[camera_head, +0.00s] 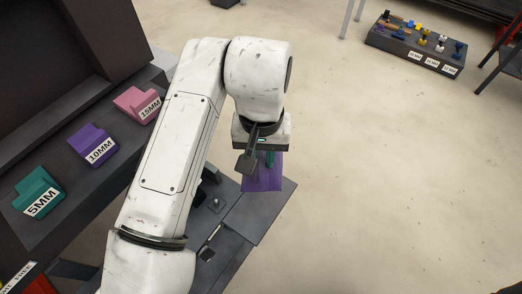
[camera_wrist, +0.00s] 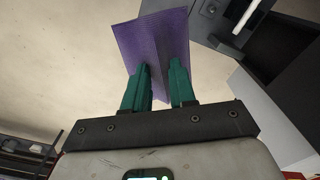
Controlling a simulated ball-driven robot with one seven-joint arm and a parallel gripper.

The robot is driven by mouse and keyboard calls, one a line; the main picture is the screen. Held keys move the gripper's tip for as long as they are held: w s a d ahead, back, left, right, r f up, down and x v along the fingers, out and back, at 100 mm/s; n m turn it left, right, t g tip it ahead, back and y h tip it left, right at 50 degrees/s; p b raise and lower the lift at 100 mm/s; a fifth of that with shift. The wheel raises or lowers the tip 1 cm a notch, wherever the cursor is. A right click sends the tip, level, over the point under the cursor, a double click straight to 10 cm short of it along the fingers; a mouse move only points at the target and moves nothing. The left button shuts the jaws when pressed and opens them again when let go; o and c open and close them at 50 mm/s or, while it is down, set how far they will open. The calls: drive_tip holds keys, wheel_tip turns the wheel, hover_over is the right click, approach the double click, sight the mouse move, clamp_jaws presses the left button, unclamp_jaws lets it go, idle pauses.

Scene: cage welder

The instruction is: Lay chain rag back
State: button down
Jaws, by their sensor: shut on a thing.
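My gripper (camera_wrist: 160,85) has green fingers and is shut on a purple rag (camera_wrist: 152,40), a thin ribbed cloth that sticks out beyond the fingertips in the wrist view. In the head view the rag (camera_head: 262,178) hangs below my gripper (camera_head: 268,158), in front of the dark bench top's right corner. Whether it touches the bench cannot be told. The fingers are mostly hidden behind the wrist in the head view.
A dark bench (camera_head: 260,212) has small fittings on it. Labelled blocks stand at left: green 5MM (camera_head: 38,192), purple 10MM (camera_head: 92,146) and pink 15MM (camera_head: 138,105). A dark tray of small parts (camera_head: 415,47) is at upper right. Open floor lies to the right.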

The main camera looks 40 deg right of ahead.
wheel_tip(320, 180, down, 8)
drive_tip(key=b, duration=0.6)
drive_tip(key=shift+r, duration=0.2)
drive_tip(key=shift+d, duration=0.1)
